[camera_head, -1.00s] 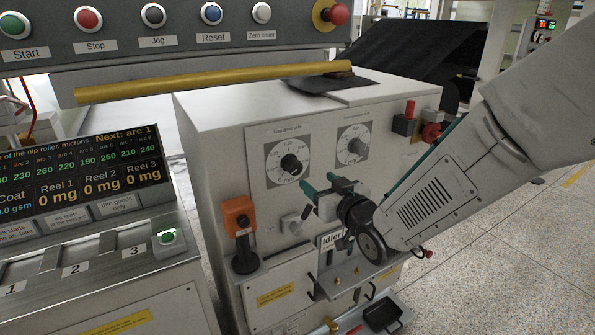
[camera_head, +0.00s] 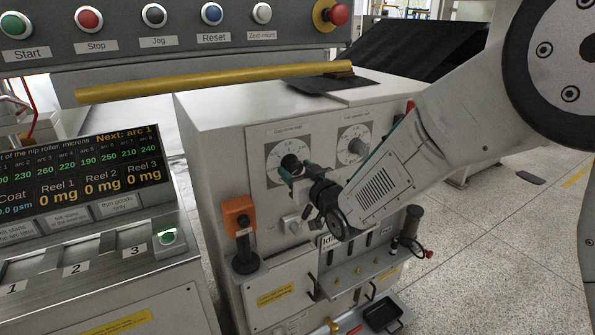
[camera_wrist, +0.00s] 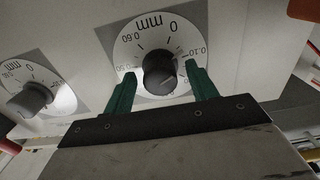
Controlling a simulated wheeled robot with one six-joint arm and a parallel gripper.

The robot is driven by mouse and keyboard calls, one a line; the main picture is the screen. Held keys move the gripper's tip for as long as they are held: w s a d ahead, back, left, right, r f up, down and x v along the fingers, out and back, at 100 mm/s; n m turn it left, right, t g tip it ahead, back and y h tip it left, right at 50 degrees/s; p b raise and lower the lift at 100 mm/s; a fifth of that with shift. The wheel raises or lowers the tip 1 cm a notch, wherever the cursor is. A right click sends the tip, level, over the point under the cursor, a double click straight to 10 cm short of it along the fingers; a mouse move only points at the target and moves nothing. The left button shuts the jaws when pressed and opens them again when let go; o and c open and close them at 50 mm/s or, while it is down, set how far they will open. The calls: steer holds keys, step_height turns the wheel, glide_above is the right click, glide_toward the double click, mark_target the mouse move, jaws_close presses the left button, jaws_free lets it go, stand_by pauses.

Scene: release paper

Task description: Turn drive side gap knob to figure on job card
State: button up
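The drive side gap knob (camera_head: 290,163) is a black knob on a white dial, on the left of two dials on the grey cabinet face. In the wrist view the knob (camera_wrist: 160,72) appears between my gripper's two green fingers, with clear space on both sides. The dial (camera_wrist: 135,38) looks upside down there, with marks such as 0, 0.10 and 0.60 mm. My gripper (camera_head: 297,175) is open, directly in front of this dial and partly covering it. I cannot tell whether the fingertips reach past the knob's face. I cannot make out a job card.
The second gap dial's knob (camera_head: 356,147) is just right, and also shows in the wrist view (camera_wrist: 33,98). Below are a small grey switch (camera_head: 291,223), an orange box (camera_head: 238,216) and a tool shelf (camera_head: 360,275). A yellow bar (camera_head: 215,82) runs above.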

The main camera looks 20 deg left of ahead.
steer(key=c, duration=0.9)
